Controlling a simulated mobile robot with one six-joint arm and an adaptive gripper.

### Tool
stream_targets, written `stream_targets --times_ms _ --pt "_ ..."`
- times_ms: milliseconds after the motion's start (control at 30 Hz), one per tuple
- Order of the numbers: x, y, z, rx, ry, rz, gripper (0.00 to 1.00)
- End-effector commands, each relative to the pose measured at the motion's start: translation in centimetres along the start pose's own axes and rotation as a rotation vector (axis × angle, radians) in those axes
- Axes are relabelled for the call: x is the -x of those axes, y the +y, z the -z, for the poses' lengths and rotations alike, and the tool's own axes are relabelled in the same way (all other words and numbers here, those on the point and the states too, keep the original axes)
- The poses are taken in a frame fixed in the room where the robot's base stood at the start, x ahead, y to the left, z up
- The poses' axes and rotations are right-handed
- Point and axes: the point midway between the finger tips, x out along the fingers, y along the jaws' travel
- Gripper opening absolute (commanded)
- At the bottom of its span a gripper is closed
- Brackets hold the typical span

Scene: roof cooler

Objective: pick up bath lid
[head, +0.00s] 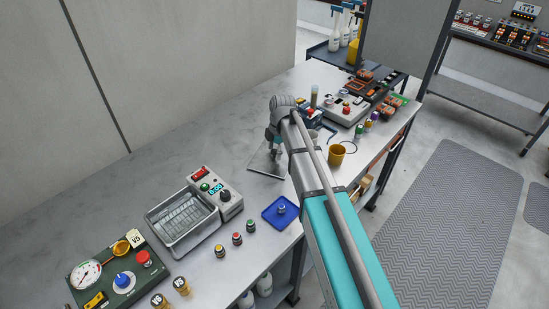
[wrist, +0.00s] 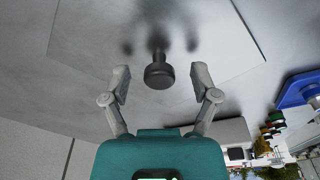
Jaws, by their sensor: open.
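The bath lid (head: 258,167) is a flat grey plate lying on the bench, beyond the open bath (head: 182,220). In the wrist view the lid (wrist: 90,45) fills the upper part, with a round dark knob (wrist: 158,76) standing on it. My gripper (head: 274,150) is over the lid in the head view, and my arm hides the lid's right side. In the wrist view my gripper (wrist: 160,78) is open, with one finger on each side of the knob and a gap on both sides. It holds nothing.
A blue tray (head: 272,216) with a small jar lies in front of the lid. Several small jars (head: 237,239) stand near the bath. A control box (head: 215,192) is behind it. A yellow cup (head: 336,154) and a device (head: 346,108) stand right of my arm.

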Motion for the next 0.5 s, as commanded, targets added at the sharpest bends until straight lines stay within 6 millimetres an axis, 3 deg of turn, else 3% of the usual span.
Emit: stream_targets --times_ms 133,500 --pt "0.00 0.00 0.00 0.000 0.000 0.000 0.76" --pt "0.00 0.00 0.00 0.000 0.000 0.000 0.07"
